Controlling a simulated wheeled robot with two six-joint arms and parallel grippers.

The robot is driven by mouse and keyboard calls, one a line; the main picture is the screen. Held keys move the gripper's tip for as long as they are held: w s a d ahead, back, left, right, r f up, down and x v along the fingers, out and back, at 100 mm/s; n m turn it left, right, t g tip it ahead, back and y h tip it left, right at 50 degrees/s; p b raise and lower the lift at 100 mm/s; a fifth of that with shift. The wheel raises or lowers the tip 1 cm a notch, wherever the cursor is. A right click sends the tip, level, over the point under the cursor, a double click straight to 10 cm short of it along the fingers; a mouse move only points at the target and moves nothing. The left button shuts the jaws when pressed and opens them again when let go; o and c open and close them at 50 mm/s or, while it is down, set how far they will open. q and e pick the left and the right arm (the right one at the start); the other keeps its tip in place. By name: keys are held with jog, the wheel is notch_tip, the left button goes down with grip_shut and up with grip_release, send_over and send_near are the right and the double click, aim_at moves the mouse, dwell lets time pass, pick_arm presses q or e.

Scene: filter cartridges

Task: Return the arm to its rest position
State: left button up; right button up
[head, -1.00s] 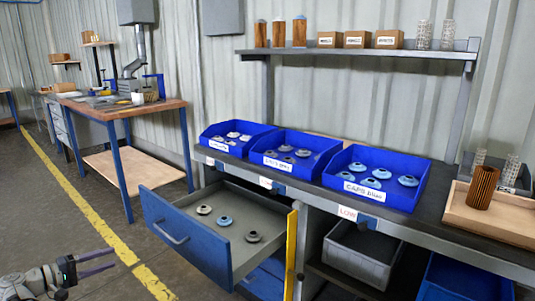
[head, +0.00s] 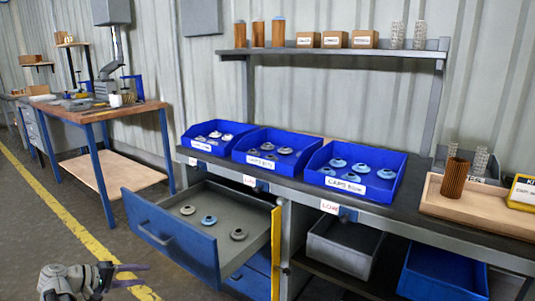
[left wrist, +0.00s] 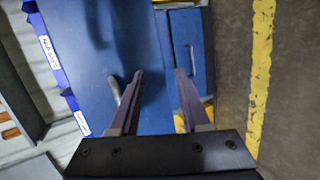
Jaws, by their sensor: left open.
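My left gripper (head: 141,275) is at the bottom left of the head view, low over the floor in front of the open blue drawer (head: 168,243). Its two dark fingers are apart with nothing between them. In the left wrist view the fingers (left wrist: 160,76) are also spread and empty, with a blue front panel and a grey handle (left wrist: 114,90) beyond them. The drawer holds three caps, the middle one blue (head: 209,220). I cannot tell the gap between gripper and drawer. My right gripper is not in view.
Three blue bins of caps (head: 354,174) stand on the bench. A wooden tray (head: 440,207) with a brown pleated cartridge (head: 453,178) is at the right. A yellow upright edge (head: 276,252) borders the drawer. Floor with a yellow line (head: 65,213) is clear at the left.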

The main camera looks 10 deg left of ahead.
pick_arm(q)
jog(key=w+d+f+m+g+y, duration=0.1)
jog(key=d+f+m+g, duration=0.3)
jog(key=d, duration=0.9)
jog(key=d+f+m+g+y, duration=0.15)
jog(key=d+f+g, duration=0.3)
jog(key=d, duration=0.75)
jog(key=s+d+f+m+g+y+p, duration=0.1)
jog(key=s+d+m+y, duration=0.3)
jog(key=d, duration=0.7)
jog(key=s+d+f+m+g+y, duration=0.1)
jog(key=s+d+m+y, duration=0.1)
jog(key=s+d+m, duration=0.65)
notch_tip(320, 180, up, 38)
jog(key=w+d+n+p, duration=0.1)
jog(key=w+n+p, duration=0.1)
jog(key=p, duration=3.6)
jog(key=shift+d+n, duration=0.4)
jog(key=shift+n, duration=0.2)
